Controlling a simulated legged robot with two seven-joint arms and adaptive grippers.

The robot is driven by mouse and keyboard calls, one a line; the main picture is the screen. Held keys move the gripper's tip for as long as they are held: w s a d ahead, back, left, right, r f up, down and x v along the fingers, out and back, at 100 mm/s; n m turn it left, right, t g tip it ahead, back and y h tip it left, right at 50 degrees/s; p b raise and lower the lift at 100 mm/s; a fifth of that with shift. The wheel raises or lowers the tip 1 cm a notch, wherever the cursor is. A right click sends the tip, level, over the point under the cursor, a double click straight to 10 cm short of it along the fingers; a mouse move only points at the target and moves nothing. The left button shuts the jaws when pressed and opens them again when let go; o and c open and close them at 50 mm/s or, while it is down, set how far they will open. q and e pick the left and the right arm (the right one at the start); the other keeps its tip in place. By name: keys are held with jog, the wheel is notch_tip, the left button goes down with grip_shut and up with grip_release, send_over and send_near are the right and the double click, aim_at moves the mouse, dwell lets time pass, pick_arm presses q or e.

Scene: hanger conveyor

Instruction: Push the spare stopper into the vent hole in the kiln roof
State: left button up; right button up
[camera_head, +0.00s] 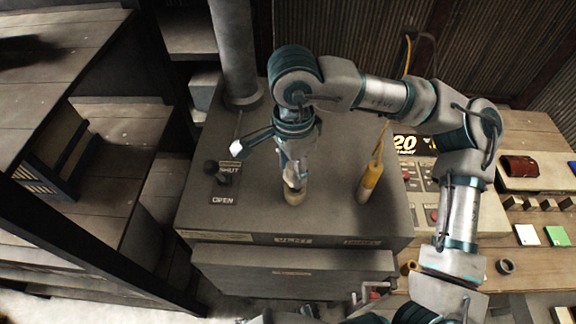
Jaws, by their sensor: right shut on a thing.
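The kiln roof (335,220) is a grey flat top in the middle of the view, with a label reading like VENT on its front edge. My right gripper (295,180) points down over the roof and is shut on the spare stopper (294,196), a short pale tan plug. The stopper stands about upright at the roof surface. The vent hole is not visible, and I cannot tell whether the stopper's lower end is in it. My left gripper is not in view.
A yellow-handled thing (371,181) on a yellow cable stands right of the stopper. A SHUT/OPEN lever plate (224,185) is at the roof's left, and a grey pipe (236,50) rises behind. A bench (480,237) with small items lies at the right.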

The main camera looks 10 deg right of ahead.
jog(key=shift+d, duration=0.35)
jog(key=shift+a, duration=0.15)
jog(key=shift+d, duration=0.55)
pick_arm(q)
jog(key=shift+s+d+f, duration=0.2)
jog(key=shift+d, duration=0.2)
pick_arm(e)
jog(key=shift+d+f, duration=0.15)
jog(key=shift+f, duration=0.1)
pick_arm(q)
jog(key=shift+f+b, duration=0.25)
jog(key=shift+b, duration=0.15)
pick_arm(e)
jog(key=shift+a+f, duration=0.2)
jog(key=shift+a, duration=0.05)
